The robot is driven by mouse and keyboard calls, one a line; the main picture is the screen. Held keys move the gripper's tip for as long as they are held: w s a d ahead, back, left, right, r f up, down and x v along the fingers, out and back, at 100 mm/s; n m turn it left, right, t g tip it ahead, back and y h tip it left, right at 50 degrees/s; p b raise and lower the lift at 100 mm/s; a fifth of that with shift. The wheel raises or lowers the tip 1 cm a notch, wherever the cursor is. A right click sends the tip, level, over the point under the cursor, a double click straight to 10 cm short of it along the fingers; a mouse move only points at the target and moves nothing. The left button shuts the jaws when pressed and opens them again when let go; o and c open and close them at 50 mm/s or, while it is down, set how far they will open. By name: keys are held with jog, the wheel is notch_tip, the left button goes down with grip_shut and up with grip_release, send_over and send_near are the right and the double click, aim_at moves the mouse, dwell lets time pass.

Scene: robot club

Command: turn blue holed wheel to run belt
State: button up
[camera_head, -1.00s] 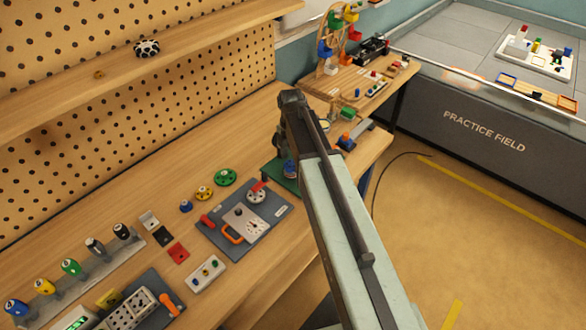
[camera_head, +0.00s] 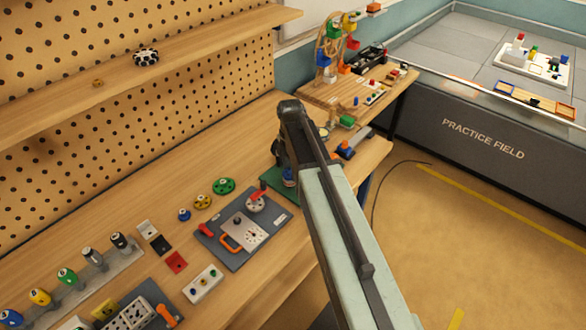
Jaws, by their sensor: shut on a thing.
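My arm reaches up from the bottom right and bends down at its far end. My gripper (camera_head: 284,163) hangs there, dark and partly hidden behind my own arm. It is shut at a small blue piece (camera_head: 289,178), which looks like the blue holed wheel. Only a sliver of that piece shows, so its holes and angle cannot be made out. It is over a green base plate (camera_head: 272,180) near the bench's right edge. The belt cannot be made out; my arm covers that area.
A grey panel (camera_head: 225,254) with a red lever and orange handle lies left of my gripper. Green (camera_head: 224,185), yellow (camera_head: 202,201) and small blue (camera_head: 184,214) round pieces lie behind it. A blue-grey device (camera_head: 352,148) stands right of my arm. The pegboard shelf (camera_head: 200,50) overhangs the bench.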

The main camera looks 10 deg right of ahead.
jog(key=m, duration=0.6)
jog(key=shift+a, duration=0.15)
jog(key=m, duration=0.6)
jog(key=shift+a, duration=0.1)
jog(key=m, duration=0.6)
jog(key=shift+s+m, duration=0.1)
jog(key=shift+m, duration=0.3)
jog(key=m, duration=0.5)
jog(key=shift+m, duration=0.3)
jog(key=o, duration=1.4)
jog(key=shift+c, duration=0.2)
